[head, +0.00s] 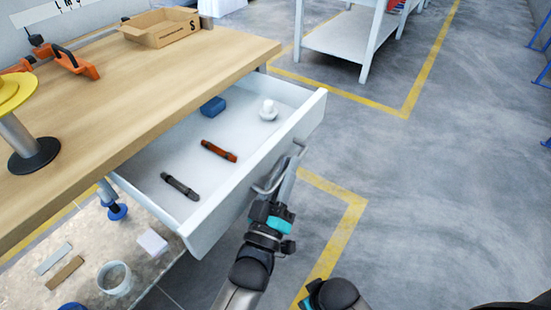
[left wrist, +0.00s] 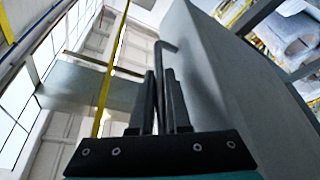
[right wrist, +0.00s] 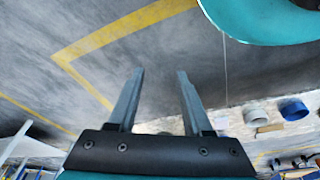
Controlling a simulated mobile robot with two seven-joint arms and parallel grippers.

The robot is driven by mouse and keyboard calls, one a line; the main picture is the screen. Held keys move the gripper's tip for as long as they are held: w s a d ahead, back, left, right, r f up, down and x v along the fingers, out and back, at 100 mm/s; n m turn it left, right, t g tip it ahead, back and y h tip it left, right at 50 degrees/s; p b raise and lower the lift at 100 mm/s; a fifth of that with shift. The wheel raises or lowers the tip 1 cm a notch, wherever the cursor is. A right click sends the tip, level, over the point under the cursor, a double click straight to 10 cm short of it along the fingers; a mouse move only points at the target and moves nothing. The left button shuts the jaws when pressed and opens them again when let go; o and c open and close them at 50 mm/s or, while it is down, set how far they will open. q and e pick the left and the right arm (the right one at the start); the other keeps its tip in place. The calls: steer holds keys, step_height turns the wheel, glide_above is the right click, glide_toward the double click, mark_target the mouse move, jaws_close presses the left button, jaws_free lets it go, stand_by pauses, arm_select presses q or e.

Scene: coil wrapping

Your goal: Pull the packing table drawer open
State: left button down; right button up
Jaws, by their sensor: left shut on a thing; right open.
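The packing table drawer (head: 237,190) is white and stands pulled out from under the wooden tabletop, its inside showing. Its grey bar handle (head: 266,189) is on the front panel. My left gripper (head: 290,172) is at the handle, its fingers shut on the bar. In the left wrist view the handle (left wrist: 160,60) runs between the fingers (left wrist: 160,85), beside the grey drawer front (left wrist: 215,70). My right gripper is open and empty above the floor in the right wrist view (right wrist: 160,75); only part of that arm shows at the bottom of the head view.
In the drawer lie a blue block (head: 213,107), a white round piece (head: 268,112), an orange-brown tool (head: 219,151) and a dark tool (head: 180,186). The tabletop (head: 150,85) holds a cardboard box (head: 160,28) and orange clamp (head: 78,64). The floor at right is clear.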

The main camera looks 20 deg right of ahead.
arm_select(q)
steer(key=shift+s+d, duration=0.7)
steer(key=shift+s, duration=0.2)
arm_select(e)
steer(key=shift+s+f, duration=0.3)
steer(key=shift+f, duration=0.15)
arm_select(q)
steer(key=c, duration=1.2)
jaws_free()
steer(key=shift+o, duration=0.2)
steer(key=p+v, duration=0.3)
steer(key=v, duration=1.2)
steer(key=shift+f, duration=0.2)
arm_select(e)
steer(key=s+f, duration=0.1)
steer(key=d+f, duration=0.1)
steer(key=f, duration=0.1)
steer(key=s+d+f, duration=0.1)
steer(key=f, duration=0.1)
steer(key=shift+s, duration=0.35)
arm_select(q)
steer(key=shift+a, duration=0.1)
